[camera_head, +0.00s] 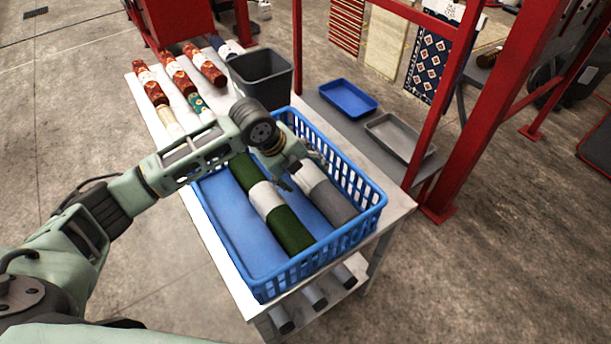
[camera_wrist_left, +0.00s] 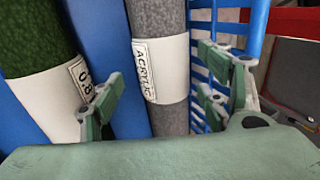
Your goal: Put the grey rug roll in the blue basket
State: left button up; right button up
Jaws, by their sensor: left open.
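The grey rug roll (camera_head: 333,202) lies inside the blue basket (camera_head: 362,222), along its right side, with a white label band around it. In the left wrist view the grey roll (camera_wrist_left: 172,119) shows a tag reading ACRYLIC. A green rug roll (camera_head: 288,231) with a white band lies beside it in the basket; it also shows in the left wrist view (camera_wrist_left: 35,35). My left gripper (camera_head: 304,170) is over the basket, above the grey roll. In the left wrist view its open fingers (camera_wrist_left: 160,100) are on either side of the grey roll, not closed on it. My right gripper is not in view.
The basket stands on a pale table (camera_head: 228,272). Behind it are a dark grey bin (camera_head: 262,78) and several red rolls (camera_head: 173,72). The basket's left part is empty.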

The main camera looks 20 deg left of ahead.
pick_arm(q)
jog(key=v, duration=0.9)
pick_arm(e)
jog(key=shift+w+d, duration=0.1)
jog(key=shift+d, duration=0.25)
pick_arm(q)
jog(key=shift+f, duration=0.1)
